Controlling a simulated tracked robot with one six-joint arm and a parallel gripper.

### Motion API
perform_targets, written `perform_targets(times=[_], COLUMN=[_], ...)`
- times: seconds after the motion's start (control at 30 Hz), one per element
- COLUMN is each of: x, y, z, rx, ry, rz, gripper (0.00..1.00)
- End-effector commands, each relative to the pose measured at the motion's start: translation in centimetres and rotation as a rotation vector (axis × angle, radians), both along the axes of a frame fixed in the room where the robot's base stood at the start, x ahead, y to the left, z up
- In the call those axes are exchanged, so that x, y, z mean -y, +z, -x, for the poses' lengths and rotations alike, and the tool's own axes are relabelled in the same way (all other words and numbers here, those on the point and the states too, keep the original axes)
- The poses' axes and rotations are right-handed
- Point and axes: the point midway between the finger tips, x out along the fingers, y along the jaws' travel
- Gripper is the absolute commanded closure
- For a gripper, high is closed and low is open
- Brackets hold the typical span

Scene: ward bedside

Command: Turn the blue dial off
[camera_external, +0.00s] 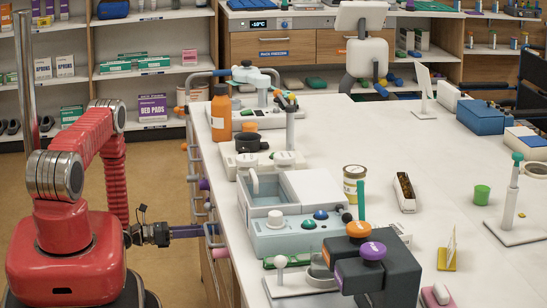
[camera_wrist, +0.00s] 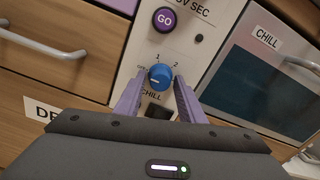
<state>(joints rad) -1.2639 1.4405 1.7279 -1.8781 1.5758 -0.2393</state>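The blue dial (camera_wrist: 160,77) sits on a pale panel in the wrist view, above the word CHILL. Marks 1 and 2 stand above it, with a small, hard-to-read mark at its upper left. A short white line shows on the dial's left part. My gripper (camera_wrist: 158,82) has its two purple fingers apart, one on each side of the dial. A little panel shows between the dial and the fingertips; I see no clear contact. In the external view my gripper (camera_external: 200,230) is low at the counter's left front, and the dial is hidden there.
A purple GO button (camera_wrist: 165,19) is on the panel above the dial. Wooden drawers with a metal handle (camera_wrist: 43,47) are at left, and a grey CHILL door (camera_wrist: 262,75) is at right. Handles along the counter front (camera_external: 212,200) stick out near my gripper.

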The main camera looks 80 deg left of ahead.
Motion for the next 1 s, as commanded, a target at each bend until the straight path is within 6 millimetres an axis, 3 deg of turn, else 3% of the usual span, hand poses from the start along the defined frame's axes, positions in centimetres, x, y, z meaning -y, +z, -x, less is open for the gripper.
perform_targets(times=[0.1, 0.53, 1.0], x=[0.0, -0.1, -0.2], y=[0.1, 0.1, 0.1], z=[0.0, 0.8, 6.9], rx=[0.001, 0.003, 0.002], ry=[-0.001, 0.001, 0.004], rz=[-0.001, -0.002, -0.002], gripper=[0.56, 0.56, 0.56])
